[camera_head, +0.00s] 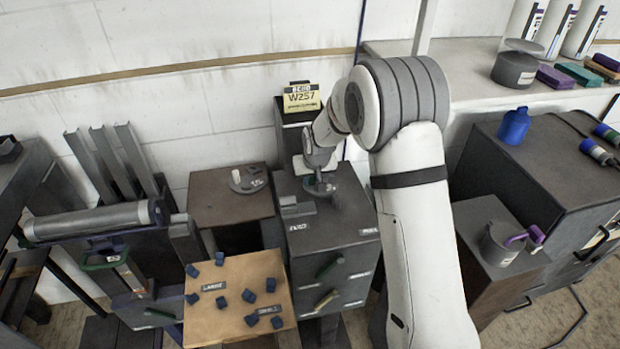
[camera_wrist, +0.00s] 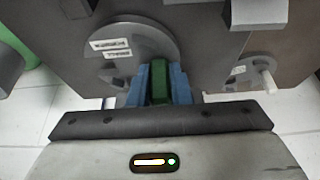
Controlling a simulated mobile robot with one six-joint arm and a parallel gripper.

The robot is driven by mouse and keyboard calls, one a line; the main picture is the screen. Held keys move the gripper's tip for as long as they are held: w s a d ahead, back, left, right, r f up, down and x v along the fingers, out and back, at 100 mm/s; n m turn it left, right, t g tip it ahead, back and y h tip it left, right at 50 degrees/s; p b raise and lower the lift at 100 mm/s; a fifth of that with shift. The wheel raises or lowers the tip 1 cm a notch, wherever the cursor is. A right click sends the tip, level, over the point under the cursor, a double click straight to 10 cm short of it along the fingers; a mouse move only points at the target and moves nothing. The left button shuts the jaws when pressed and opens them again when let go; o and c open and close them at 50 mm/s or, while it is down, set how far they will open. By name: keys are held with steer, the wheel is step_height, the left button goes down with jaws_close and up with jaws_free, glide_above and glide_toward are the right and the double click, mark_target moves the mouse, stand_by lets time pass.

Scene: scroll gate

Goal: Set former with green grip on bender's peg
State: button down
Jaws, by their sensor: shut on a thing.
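My gripper (camera_head: 318,184) is over the top of the dark drawer cabinet (camera_head: 345,222). In the wrist view its blue fingers (camera_wrist: 158,85) are shut on a green grip (camera_wrist: 159,82). The grip belongs to a grey round former (camera_wrist: 140,35) with two white labels, seen just beyond the fingers. In the head view this former (camera_head: 347,188) is partly hidden by my wrist. I cannot tell if it touches the cabinet top. Another grey disc (camera_wrist: 238,76) with a pale, peg-like stub (camera_wrist: 268,82) shows at right in the wrist view. I cannot tell which part is the bender's peg.
A brown stand (camera_head: 222,207) left of the cabinet carries a round grey piece (camera_head: 247,180). A wooden board (camera_head: 235,315) with several blue blocks lies in front. A roller machine (camera_head: 95,222) stands at left. A yellow sign (camera_head: 301,97) rises behind the cabinet.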

steer(key=shift+f+b, duration=0.2)
steer(key=shift+b, duration=0.1)
stand_by(0.4)
steer(key=c, duration=1.2)
jaws_free()
steer(key=shift+c, duration=0.2)
steer(key=shift+f, duration=0.1)
steer(key=v, duration=0.8)
steer(key=shift+b, duration=0.45)
